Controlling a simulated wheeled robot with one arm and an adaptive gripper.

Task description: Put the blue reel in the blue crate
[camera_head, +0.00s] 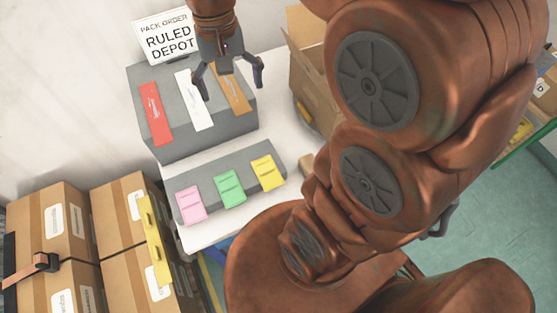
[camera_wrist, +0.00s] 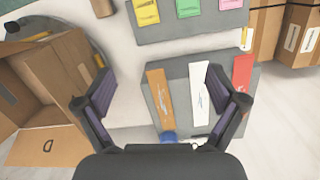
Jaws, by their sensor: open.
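My gripper (camera_head: 232,90) is open and empty above the grey stepped block, with its fingers spread over the white and orange strips. In the wrist view my gripper (camera_wrist: 160,78) also shows open, with nothing between the fingers. A small blue thing (camera_wrist: 168,136) shows at the block's edge near the palm, mostly hidden by my gripper; it may be the blue reel, but too little shows to be sure. A blue edge (camera_head: 224,249) below the white table may be part of the blue crate; my arm hides the rest.
The grey block (camera_head: 185,143) bears red (camera_head: 155,114), white (camera_head: 193,100) and orange (camera_head: 236,88) strips. Pink, green and yellow packets lie on a lower grey board (camera_head: 212,208). An open cardboard box (camera_head: 306,84) stands right; stacked cartons (camera_head: 125,205) stand left. A sign (camera_head: 167,37) stands behind.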

